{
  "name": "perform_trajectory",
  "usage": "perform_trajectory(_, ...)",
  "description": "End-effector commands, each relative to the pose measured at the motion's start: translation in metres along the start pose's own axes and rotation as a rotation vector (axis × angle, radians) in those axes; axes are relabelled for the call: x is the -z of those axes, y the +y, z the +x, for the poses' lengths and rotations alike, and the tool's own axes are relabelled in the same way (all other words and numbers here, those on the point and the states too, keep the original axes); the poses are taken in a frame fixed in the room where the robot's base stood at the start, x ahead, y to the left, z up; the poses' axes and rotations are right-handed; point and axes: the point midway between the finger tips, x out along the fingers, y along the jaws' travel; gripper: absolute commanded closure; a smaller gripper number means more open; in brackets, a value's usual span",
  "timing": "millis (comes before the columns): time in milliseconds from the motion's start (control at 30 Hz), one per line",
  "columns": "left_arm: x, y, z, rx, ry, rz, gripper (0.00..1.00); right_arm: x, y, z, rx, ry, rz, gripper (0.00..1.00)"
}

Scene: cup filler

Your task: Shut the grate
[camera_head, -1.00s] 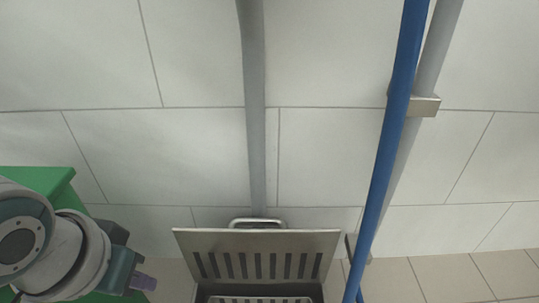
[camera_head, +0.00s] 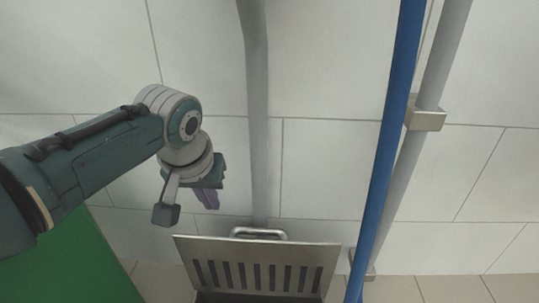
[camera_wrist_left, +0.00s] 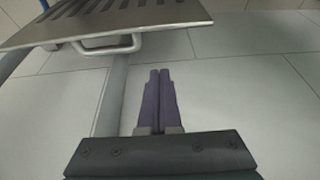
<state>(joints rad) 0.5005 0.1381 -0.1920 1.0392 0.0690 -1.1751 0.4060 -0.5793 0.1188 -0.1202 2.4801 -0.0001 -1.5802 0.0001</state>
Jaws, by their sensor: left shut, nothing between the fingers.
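The grate (camera_head: 262,268) is a slotted metal plate at the bottom middle of the head view. It stands raised and tilted, with a metal handle (camera_head: 258,233) along its upper edge. In the left wrist view the grate (camera_wrist_left: 120,20) spans the top, with its handle (camera_wrist_left: 108,47) hanging towards my fingers. My left gripper (camera_head: 208,198) has purple fingers and is above and left of the grate. In the left wrist view its fingers (camera_wrist_left: 160,78) are shut together and empty, apart from the handle. My right gripper is not in view.
A grey vertical pipe (camera_head: 258,130) comes down behind the handle. A blue pole (camera_head: 388,140) and another grey pipe (camera_head: 440,70) stand to the right. A green surface (camera_head: 75,265) lies at the lower left. The tiled wall (camera_head: 330,60) is otherwise bare.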

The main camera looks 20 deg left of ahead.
Motion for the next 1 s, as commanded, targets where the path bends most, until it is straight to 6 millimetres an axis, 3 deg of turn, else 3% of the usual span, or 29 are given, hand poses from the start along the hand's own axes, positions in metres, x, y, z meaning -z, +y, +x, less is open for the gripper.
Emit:
perform_trajectory(33, -0.003, 0.000, 0.019, 0.000, 0.001, 0.000, 1.00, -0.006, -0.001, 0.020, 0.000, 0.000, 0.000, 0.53)
perform_trajectory(233, -0.003, 0.000, 0.053, 0.000, 0.001, 0.000, 1.00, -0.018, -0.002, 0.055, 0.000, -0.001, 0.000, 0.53)
perform_trajectory(300, -0.010, 0.000, 0.038, -0.001, 0.000, 0.003, 1.00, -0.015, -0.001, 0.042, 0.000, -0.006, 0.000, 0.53)
perform_trajectory(567, -0.035, -0.001, 0.029, 0.001, -0.001, 0.002, 1.00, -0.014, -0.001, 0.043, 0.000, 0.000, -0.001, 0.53)
perform_trajectory(1000, -0.039, 0.000, 0.026, 0.000, 0.000, 0.001, 1.00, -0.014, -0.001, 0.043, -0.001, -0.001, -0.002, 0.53)
